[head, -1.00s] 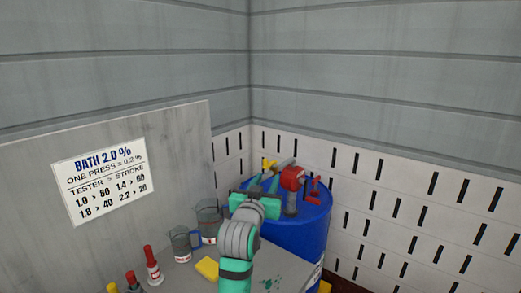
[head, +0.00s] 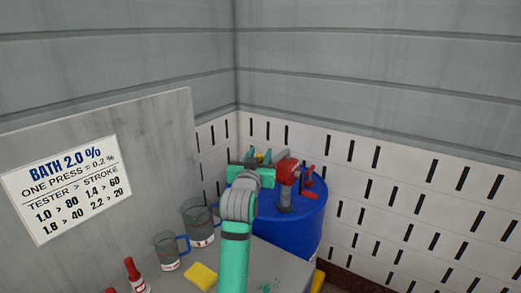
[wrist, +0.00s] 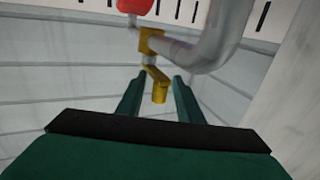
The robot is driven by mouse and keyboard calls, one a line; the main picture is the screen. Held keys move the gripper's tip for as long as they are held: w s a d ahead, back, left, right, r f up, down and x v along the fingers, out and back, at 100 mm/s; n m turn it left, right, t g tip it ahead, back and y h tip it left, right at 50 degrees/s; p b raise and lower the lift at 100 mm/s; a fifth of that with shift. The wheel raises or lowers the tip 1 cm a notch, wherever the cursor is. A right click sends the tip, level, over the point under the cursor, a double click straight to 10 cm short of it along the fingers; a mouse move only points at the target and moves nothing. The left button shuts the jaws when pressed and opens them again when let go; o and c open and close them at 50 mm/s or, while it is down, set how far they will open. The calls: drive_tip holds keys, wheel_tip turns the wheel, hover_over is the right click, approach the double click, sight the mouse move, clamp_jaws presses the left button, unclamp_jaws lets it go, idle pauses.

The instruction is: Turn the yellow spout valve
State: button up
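The yellow spout valve (wrist: 159,88) hangs at the end of a grey curved pipe (wrist: 215,45) in the wrist view. Its lower tab lies between my two fingertips in the picture, with space visible on both sides. In the head view only a bit of the yellow valve (head: 259,157) shows; my gripper hides most of it. My gripper (wrist: 158,92) is open, its green fingers apart and not visibly touching the valve. It also shows in the head view (head: 250,160), above the blue drum.
A red pump head (head: 288,171) with a red crank stands on the blue drum (head: 290,225), close to the right of my gripper. Measuring jugs (head: 198,222), a yellow sponge (head: 202,276) and red-capped bottles (head: 133,272) stand at lower left. A sign (head: 68,188) hangs on the grey panel.

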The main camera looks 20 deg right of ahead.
drive_tip(key=shift+x, duration=0.95)
clamp_jaws()
drive_tip(key=shift+d, duration=0.1)
